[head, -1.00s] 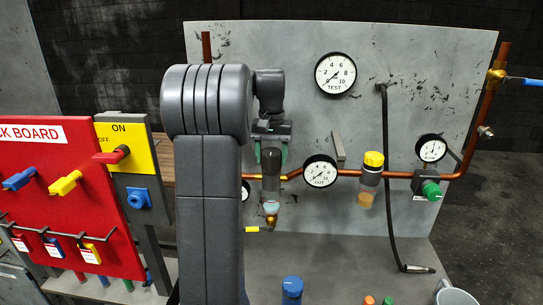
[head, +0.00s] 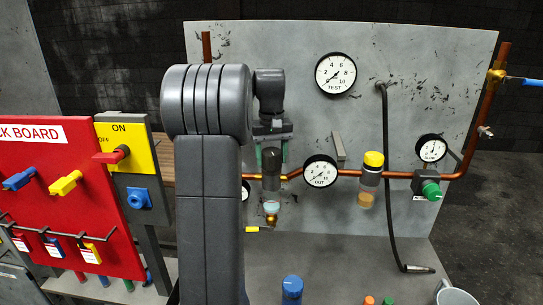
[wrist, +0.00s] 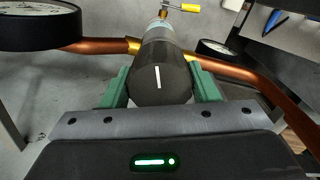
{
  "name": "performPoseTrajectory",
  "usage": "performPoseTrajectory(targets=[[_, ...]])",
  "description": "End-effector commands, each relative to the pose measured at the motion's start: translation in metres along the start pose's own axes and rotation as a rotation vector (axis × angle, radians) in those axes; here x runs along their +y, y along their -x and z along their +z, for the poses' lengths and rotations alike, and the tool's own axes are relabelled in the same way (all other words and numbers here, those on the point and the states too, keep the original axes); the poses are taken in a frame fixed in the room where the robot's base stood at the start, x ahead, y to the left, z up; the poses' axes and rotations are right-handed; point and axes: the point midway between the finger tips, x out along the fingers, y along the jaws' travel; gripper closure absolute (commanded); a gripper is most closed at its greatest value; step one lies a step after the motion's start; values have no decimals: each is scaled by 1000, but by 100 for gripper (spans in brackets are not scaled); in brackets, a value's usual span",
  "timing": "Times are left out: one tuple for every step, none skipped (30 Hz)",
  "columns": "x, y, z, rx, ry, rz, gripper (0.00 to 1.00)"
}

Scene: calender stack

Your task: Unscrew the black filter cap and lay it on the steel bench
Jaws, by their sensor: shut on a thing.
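The black filter cap (wrist: 160,82) has a white line on its end and sits between the two green fingers of my gripper (wrist: 163,86). My gripper is shut on the cap's sides. In the head view, my gripper (head: 271,153) is above the filter, holding the black cap (head: 271,161) from above. The filter's grey body (head: 271,188) is below the cap, in line with it; I cannot tell whether the thread is still engaged. A pale bowl and brass drain (head: 271,218) are under it. The steel bench (head: 380,262) spreads in front of the panel.
Gauges, including one labelled OUT (head: 320,172), and a copper pipe (head: 345,173) are close to the filter. A yellow-capped unit (head: 373,160) and hanging black hose (head: 388,180) are to the right. A blue-topped bottle (head: 292,289) and grey mug (head: 457,294) stand at the front.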

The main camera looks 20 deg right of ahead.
Motion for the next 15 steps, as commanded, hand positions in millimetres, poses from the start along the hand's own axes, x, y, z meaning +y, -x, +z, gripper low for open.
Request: performPoseTrajectory(targets=[[0,-3,1,-7,3,-3,65],[0,-3,1,-7,3,-3,65],[0,-3,1,-7,2,-3,65],[0,-3,1,-7,2,-3,65],[0,-3,1,-7,2,-3,65],[-1,-3,1,-7,2,-3,41],[-1,-3,1,-7,1,-3,35],[0,-3,1,-7,1,-3,29],[0,-3,1,-6,1,-3,21],[0,-2,1,-5,1,-2,20],[0,-2,1,-5,1,-2,20],[0,-2,1,-4,1,-2,20],[0,-2,1,-4,1,-2,20],[0,-1,0,-3,0,-2,20],[0,-1,0,-3,0,-1,20]])
